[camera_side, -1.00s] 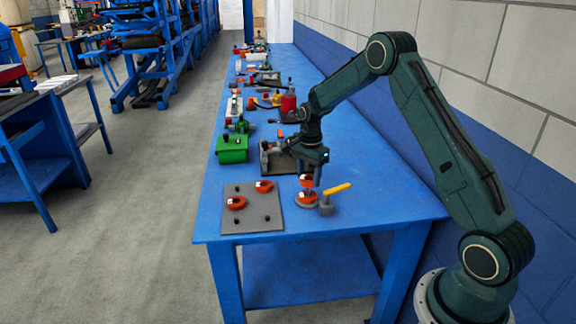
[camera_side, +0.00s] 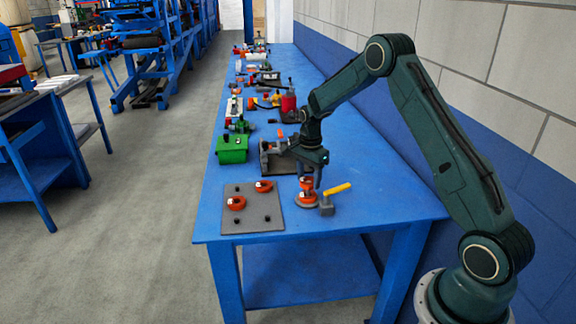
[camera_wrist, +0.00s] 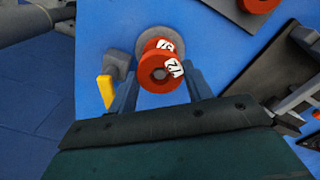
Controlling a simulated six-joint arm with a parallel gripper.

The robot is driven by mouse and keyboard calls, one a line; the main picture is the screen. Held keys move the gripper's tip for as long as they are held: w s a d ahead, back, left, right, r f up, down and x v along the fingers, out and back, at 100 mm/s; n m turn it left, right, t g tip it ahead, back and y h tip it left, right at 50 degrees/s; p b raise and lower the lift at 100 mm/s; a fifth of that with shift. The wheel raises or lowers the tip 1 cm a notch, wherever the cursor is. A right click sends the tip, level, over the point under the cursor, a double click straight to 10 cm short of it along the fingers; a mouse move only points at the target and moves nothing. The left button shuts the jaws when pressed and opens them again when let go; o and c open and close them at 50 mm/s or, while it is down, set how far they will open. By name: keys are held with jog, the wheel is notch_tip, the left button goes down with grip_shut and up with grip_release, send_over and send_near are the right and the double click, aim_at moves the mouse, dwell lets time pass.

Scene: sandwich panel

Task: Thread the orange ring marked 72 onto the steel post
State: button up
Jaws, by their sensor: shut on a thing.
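My gripper (camera_side: 309,180) points down over the near end of the blue bench, with its fingers either side of an orange ring (camera_wrist: 149,84). This ring has a white label, too small to read surely. Below it another orange ring (camera_side: 305,199), also with a white label, sits on a round grey base (camera_wrist: 141,45). In the side view the held ring is just above the lower ring, nearly in line. A grey centre shows in the held ring's hole; I cannot tell how far the steel post passes through it. The post is mostly hidden by the rings and fingers.
A grey plate (camera_side: 262,222) with two orange rings and dark pegs lies to the left. A grey fixture (camera_side: 275,158) and a green box (camera_side: 232,150) are behind.

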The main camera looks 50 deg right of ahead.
aim_at(309, 181)
jog(key=shift+f, duration=1.5)
dwell(1.3)
jog(key=o, duration=1.4)
jog(key=shift+r, duration=0.1)
jog(key=shift+r, duration=5.1)
